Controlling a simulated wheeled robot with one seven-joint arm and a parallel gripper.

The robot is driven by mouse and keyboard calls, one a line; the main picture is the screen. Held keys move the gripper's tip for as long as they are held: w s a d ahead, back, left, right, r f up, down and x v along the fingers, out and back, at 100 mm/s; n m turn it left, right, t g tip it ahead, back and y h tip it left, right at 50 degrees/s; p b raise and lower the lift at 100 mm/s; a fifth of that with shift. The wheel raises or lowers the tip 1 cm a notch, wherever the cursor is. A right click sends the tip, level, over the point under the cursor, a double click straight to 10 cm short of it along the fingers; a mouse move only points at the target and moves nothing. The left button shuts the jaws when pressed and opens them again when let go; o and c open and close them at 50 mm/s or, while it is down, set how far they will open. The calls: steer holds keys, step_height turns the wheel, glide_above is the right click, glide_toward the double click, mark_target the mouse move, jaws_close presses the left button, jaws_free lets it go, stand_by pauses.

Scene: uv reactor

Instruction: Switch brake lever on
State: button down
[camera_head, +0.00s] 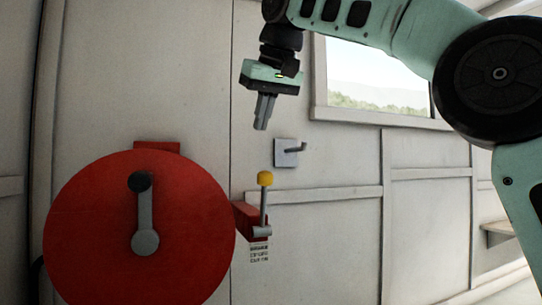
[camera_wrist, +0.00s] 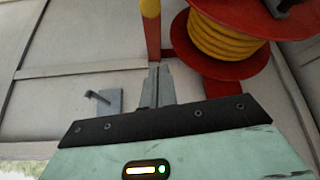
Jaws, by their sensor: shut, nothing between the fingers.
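The brake lever (camera_head: 264,207) is a grey rod with a yellow knob (camera_head: 265,178). It stands nearly upright from a red bracket (camera_head: 250,220) beside a large red reel. In the wrist view a yellow end (camera_wrist: 150,8), which looks like this knob, shows at the top edge in front of a red part. My gripper (camera_head: 261,126) is above the knob, pointing down, and apart from it. Its fingers are shut and empty; they also show in the wrist view (camera_wrist: 158,78).
The red reel (camera_head: 85,225) has a crank with a black knob (camera_head: 139,182); yellow hose (camera_wrist: 215,38) is wound on it. A grey wall plate with a hook (camera_head: 286,153) is right of and above the lever. A window (camera_head: 370,80) is at upper right.

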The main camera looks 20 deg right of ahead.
steer(key=d+x, duration=0.1)
steer(key=x, duration=0.9)
steer(key=shift+s+a+f+p, duration=0.1)
steer(key=shift+s+f+p, duration=0.1)
steer(key=shift+s, duration=0.8)
steer(key=shift+s+a+f+p, duration=0.1)
steer(key=shift+s+f+p, duration=0.15)
steer(key=shift+s, duration=0.7)
steer(key=shift+f, duration=0.1)
